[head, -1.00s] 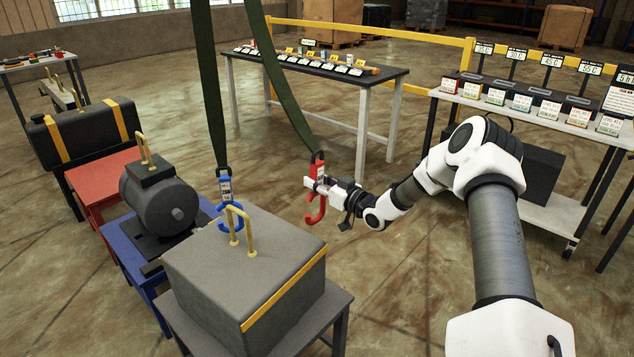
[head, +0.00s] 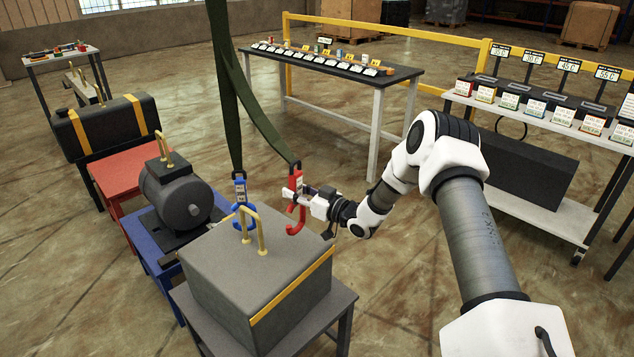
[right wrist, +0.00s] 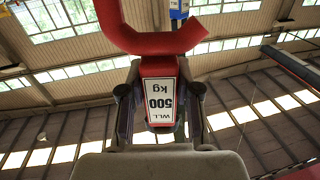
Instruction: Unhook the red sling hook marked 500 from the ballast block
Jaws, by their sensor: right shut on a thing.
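The red sling hook (head: 296,215) hangs from a dark green strap. Its label reads WLL 500 kg in the right wrist view (right wrist: 161,102). My right gripper (head: 305,197) is shut on its upper body, with a finger on each side of the label. The grey ballast block (head: 235,290) stands on a small table, with a yellow lifting loop (head: 262,235) on top. In the head view the red hook appears apart from the loop, to its right near the block's back edge. My left gripper is out of view.
A blue hook (head: 240,190) on another green strap hangs at the loop; whether it is engaged is unclear. A grey motor (head: 177,200) on a blue stand is left of the block. A white cart (head: 545,215) stands right, a black-topped table (head: 335,70) behind.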

